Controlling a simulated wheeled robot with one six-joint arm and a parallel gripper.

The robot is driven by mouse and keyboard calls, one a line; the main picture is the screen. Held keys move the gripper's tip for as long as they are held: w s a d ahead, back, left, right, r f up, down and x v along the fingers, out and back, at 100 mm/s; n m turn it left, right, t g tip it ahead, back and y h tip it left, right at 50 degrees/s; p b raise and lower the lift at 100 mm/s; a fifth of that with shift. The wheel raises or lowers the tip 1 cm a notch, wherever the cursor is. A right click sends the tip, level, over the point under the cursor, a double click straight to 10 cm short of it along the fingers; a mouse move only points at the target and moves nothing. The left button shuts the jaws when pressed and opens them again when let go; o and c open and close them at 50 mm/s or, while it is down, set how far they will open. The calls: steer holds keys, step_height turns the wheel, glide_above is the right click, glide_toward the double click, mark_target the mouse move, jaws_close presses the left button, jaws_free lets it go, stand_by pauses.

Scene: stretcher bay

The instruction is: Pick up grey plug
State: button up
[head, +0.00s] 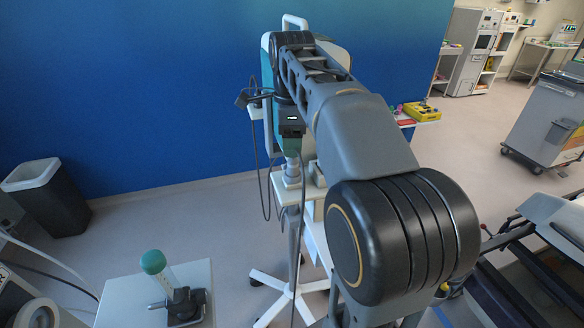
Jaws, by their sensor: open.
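A small dark grey piece that looks like the grey plug (243,100) sits at the left of the stand, by a small white bracket (256,113). A dark cable (260,170) hangs from there in a long loop. The piece is too small to tell exactly how it is held. My arm reaches from the lower right up and away over the stand. Its far end is hidden behind its own links and the equipment, so I cannot make out my gripper's fingers.
A teal and black device (290,140) is on the wheeled stand (287,290). A white table (140,290) with a green-topped handle (153,263) is at the lower left. A bin (48,205) is by the blue wall. A cart (550,115) and black rails (510,295) are at right.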

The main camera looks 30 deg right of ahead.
mark_target(293, 163)
steer(key=shift+s+f+p, duration=0.2)
steer(key=shift+f+p, duration=0.3)
steer(key=shift+f, duration=2.55)
steer(key=c, duration=1)
steer(key=shift+r, duration=0.1)
